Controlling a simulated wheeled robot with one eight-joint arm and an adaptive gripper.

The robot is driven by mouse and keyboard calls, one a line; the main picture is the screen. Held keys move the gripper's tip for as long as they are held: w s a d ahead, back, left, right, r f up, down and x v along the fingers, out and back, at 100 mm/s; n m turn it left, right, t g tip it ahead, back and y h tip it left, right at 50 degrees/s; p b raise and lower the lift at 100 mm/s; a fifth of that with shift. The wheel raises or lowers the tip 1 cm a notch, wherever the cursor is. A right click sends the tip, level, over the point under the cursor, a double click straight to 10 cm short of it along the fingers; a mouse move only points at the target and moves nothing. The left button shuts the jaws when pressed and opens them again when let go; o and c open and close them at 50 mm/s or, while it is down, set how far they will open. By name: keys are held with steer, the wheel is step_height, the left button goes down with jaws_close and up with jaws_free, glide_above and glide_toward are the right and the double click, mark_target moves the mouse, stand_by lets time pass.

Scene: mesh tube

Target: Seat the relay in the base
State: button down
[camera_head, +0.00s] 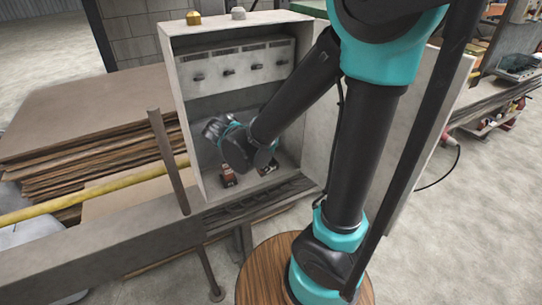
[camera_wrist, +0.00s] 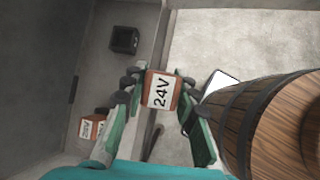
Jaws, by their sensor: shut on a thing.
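My gripper (camera_wrist: 158,98) is shut on a brown relay (camera_wrist: 161,90) with a white label reading 24V, set sideways in the wrist view. The fingers press it from both sides. A second reddish-brown relay (camera_wrist: 90,128) with a white label lies inside the grey cabinet; its label is too small to read surely. A black block (camera_wrist: 125,39), which looks like the base, sits in the cabinet, apart from the held relay.
The open grey cabinet (camera_head: 182,115) has side walls and a front lip around my arm. A panel (camera_head: 240,68) with several knobs spans its upper back. A wooden barrel (camera_wrist: 285,115) stands close on the right in the wrist view. Stacked boards (camera_head: 80,120) lie left.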

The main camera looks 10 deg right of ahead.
steer(key=w+d, duration=0.4)
steer(key=w, duration=0.6)
steer(key=shift+w+d+f, duration=0.15)
steer(key=shift+w+f, duration=0.2)
steer(key=shift+f, duration=0.6)
steer(key=shift+w+d+f, duration=0.1)
steer(key=shift+w+f, duration=0.2)
steer(key=shift+f, duration=0.7)
steer(key=shift+w+d+f, duration=0.15)
steer(key=shift+w+f, duration=0.2)
steer(key=shift+f, duration=0.6)
steer(key=w+g, duration=0.1)
steer(key=g+y, duration=0.1)
steer(key=g, duration=0.1)
steer(key=shift+w+d+r+n, duration=0.2)
steer(key=shift+w+d+n, duration=0.1)
steer(key=shift+w+d, duration=0.05)
steer(key=shift+f, duration=1.4)
steer(key=shift+f, duration=0.15)
steer(key=c, duration=1.2)
jaws_free()
